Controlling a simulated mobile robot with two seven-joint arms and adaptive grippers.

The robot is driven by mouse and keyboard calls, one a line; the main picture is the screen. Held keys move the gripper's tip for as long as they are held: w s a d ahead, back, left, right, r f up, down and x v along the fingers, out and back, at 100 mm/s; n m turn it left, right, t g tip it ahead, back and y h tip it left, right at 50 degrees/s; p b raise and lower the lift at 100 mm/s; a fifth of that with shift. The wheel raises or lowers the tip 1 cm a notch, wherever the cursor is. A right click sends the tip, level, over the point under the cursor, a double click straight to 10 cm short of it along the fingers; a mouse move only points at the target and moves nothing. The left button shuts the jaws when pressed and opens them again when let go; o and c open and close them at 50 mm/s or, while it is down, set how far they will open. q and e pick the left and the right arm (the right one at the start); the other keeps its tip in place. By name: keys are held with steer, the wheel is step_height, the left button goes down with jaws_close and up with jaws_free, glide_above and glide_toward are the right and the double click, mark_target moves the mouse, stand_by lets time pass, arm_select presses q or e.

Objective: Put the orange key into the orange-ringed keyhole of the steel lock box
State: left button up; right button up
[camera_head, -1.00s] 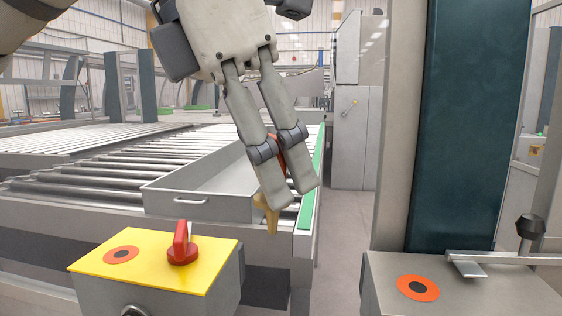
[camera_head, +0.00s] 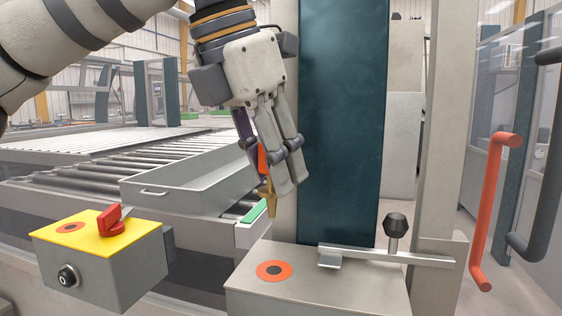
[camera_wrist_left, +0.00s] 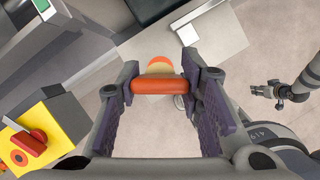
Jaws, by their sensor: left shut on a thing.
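My left gripper (camera_head: 287,184) is shut on the orange key (camera_head: 262,160). The key's brass shaft (camera_head: 270,203) points down, slightly tilted. In the left wrist view the key's orange grip (camera_wrist_left: 160,86) lies crosswise between the fingers. The steel lock box (camera_head: 330,290) stands below and in front. The orange-ringed keyhole (camera_head: 273,271) with its dark centre is on its top, to the left. The key tip hangs above the box, apart from it and above the keyhole in the picture. My right gripper (camera_wrist_left: 266,91) seems to show small at the right of the wrist view; its jaws are unclear.
A yellow-topped box (camera_head: 98,233) with a red switch (camera_head: 110,220) and another orange ring (camera_head: 70,228) stands left. A metal bar with a black knob (camera_head: 395,224) crosses the lock box's rear. A teal column (camera_head: 343,120) rises behind. A grey tray (camera_head: 170,185) lies on rollers.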

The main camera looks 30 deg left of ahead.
mark_target(266, 191)
arm_select(q)
steer(key=shift+w+d+f, duration=0.1)
steer(key=shift+d, duration=0.05)
steer(key=f, duration=0.4)
steer(key=shift+a, duration=0.2)
steer(key=shift+f, duration=0.85)
steer(key=shift+d, duration=0.1)
steer(key=shift+f, duration=2.3)
steer(key=o, duration=1.2)
steer(key=shift+o, duration=0.2)
